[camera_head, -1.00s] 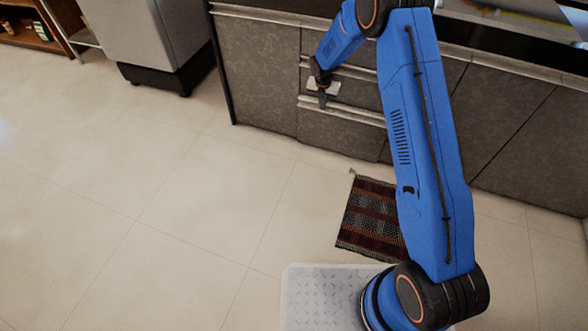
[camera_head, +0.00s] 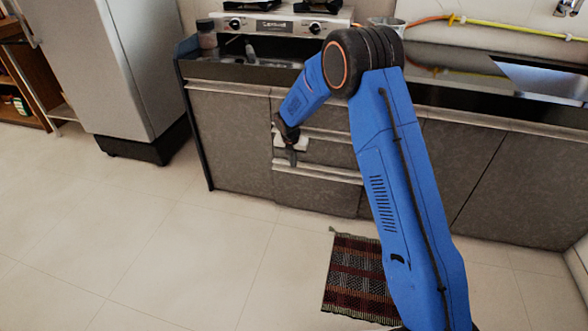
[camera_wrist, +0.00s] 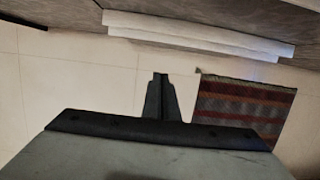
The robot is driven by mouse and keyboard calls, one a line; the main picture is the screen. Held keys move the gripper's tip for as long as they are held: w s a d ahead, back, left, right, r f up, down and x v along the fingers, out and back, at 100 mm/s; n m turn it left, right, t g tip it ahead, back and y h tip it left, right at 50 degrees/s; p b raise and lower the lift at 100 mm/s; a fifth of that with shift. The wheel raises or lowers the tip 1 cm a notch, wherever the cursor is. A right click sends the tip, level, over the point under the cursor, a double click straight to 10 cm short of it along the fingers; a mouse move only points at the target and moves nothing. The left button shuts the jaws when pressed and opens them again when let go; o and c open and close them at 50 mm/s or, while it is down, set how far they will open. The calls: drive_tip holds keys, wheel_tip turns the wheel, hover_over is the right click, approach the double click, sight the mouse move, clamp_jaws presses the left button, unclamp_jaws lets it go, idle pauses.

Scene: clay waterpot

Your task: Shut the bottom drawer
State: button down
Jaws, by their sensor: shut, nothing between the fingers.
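The bottom drawer (camera_head: 318,192) is the lowest dark grey front in the middle of the counter cabinet. A pale handle strip (camera_head: 325,174) runs along its top edge. It looks nearly in line with the neighbouring fronts; I cannot tell whether a small gap is left. My gripper (camera_head: 291,160) is shut and empty, pointing down in front of the left part of the drawers. In the wrist view my closed fingers (camera_wrist: 160,77) show over the floor, apart from a pale handle strip (camera_wrist: 195,35). My arm hides the right part of the drawer.
A striped mat (camera_head: 352,275) lies on the floor before the cabinet; it also shows in the wrist view (camera_wrist: 240,105). A fridge (camera_head: 120,70) stands at the left. A stove (camera_head: 275,25) is on the counter. The floor at left is clear.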

drive_tip(key=shift+s+r, duration=0.15)
drive_tip(key=shift+r, duration=0.4)
drive_tip(key=c, duration=2.3)
unclamp_jaws()
drive_tip(key=shift+r, duration=0.2)
drive_tip(key=o, duration=0.3)
drive_tip(key=shift+a+f, duration=0.1)
drive_tip(key=shift+f, duration=0.05)
drive_tip(key=m+t+y, duration=0.2)
drive_tip(key=m+t, duration=1.2)
drive_tip(key=t, duration=0.1)
approach(313, 176)
drive_tip(key=w, duration=0.7)
drive_tip(key=shift+w+a+f, duration=0.15)
drive_tip(key=shift+w+f, duration=0.05)
drive_tip(key=shift+w, duration=0.2)
